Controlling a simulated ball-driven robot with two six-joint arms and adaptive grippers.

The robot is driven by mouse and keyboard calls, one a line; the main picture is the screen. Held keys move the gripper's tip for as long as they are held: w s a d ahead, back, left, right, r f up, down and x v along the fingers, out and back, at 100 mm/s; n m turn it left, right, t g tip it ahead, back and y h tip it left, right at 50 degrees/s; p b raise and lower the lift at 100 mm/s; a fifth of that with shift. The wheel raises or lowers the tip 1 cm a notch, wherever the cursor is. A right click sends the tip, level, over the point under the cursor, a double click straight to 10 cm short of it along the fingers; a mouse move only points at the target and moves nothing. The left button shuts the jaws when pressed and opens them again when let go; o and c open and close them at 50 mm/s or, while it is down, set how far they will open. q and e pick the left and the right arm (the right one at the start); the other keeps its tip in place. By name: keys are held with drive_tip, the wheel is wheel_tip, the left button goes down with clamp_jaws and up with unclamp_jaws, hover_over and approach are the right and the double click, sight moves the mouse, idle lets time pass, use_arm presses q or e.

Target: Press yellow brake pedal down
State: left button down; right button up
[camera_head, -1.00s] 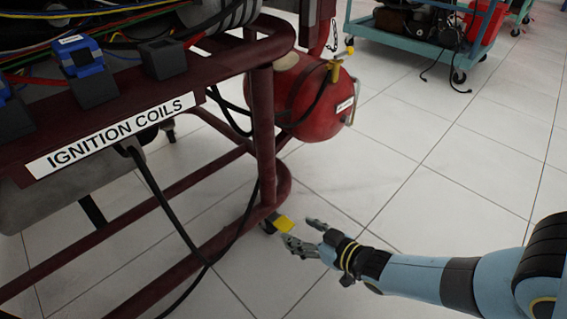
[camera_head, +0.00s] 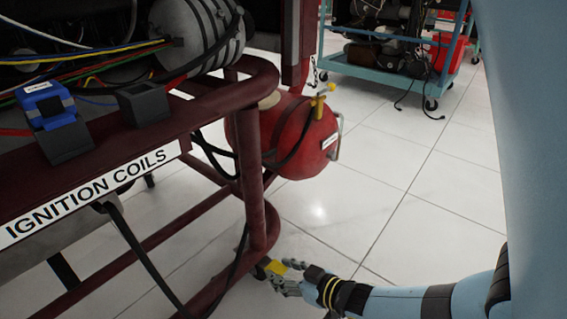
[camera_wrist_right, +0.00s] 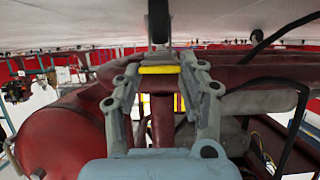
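The yellow brake pedal (camera_head: 277,267) is low at the corner of the dark red frame, just above the floor. It also shows in the right wrist view as a yellow bar (camera_wrist_right: 160,70) between my fingertips. My right gripper (camera_head: 280,279) reaches in from the right and is at the pedal. In the right wrist view the right gripper (camera_wrist_right: 161,66) is open, with one finger on each side of the yellow bar. I cannot tell whether the fingers touch it. My left gripper is not in view.
The dark red engine stand (camera_head: 252,150) with its "IGNITION COILS" label fills the left. A red tank (camera_head: 295,140) sits behind its post. Black cables hang near the lower rail. A teal cart (camera_head: 385,70) stands at the back. Tiled floor (camera_head: 400,200) is clear at centre right.

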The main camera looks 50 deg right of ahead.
clamp_jaws()
drive_tip(key=shift+s+f+t, duration=0.1)
drive_tip(key=shift+f+t, duration=0.5)
drive_tip(key=shift+t, duration=0.1)
drive_tip(key=o, duration=0.7)
unclamp_jaws()
